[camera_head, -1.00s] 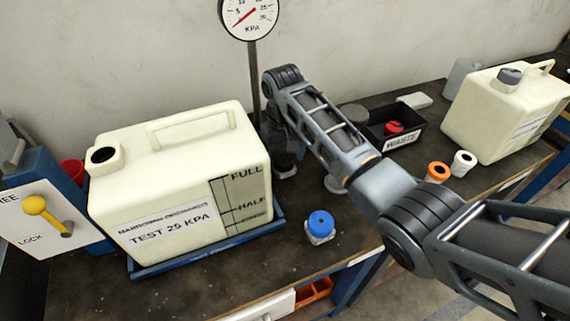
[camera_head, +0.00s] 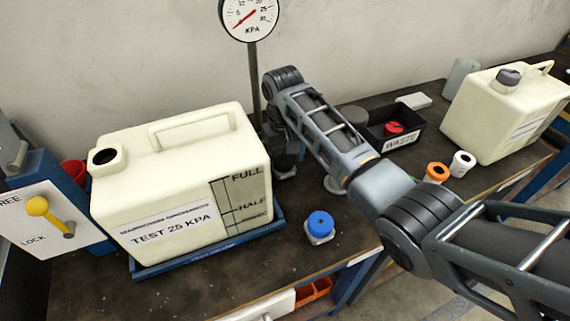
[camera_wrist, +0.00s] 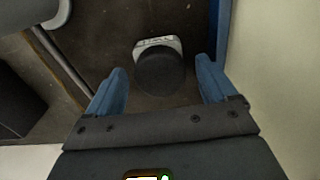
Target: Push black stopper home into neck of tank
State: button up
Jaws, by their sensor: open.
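The cream tank (camera_head: 180,195), marked TEST 25 KPA, stands on a blue tray (camera_head: 205,257) at the left. Its neck (camera_head: 105,158) at the top left shows a dark round mouth with no stopper standing out of it. In the wrist view, the black stopper (camera_wrist: 160,74) sits on a small white labelled stand (camera_wrist: 158,43). My gripper (camera_wrist: 162,67) is open, with one blue finger on each side of the stopper and visible gaps between.
A pressure gauge (camera_head: 250,17) rises behind the tank. A blue cap (camera_head: 320,224) stands at the front edge. A yellow lever (camera_head: 40,208) is far left.

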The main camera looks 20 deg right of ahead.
aim_at(284, 159)
jog(key=shift+p, duration=0.3)
jog(key=shift+c, duration=0.3)
jog(key=c, duration=1.4)
jog(key=shift+r, duration=0.15)
jog(key=shift+r+p, duration=1.9)
jog(key=shift+p, duration=0.3)
jog(key=shift+r+p, duration=0.3)
jog(key=shift+r, duration=0.65)
jog(key=shift+s, duration=0.15)
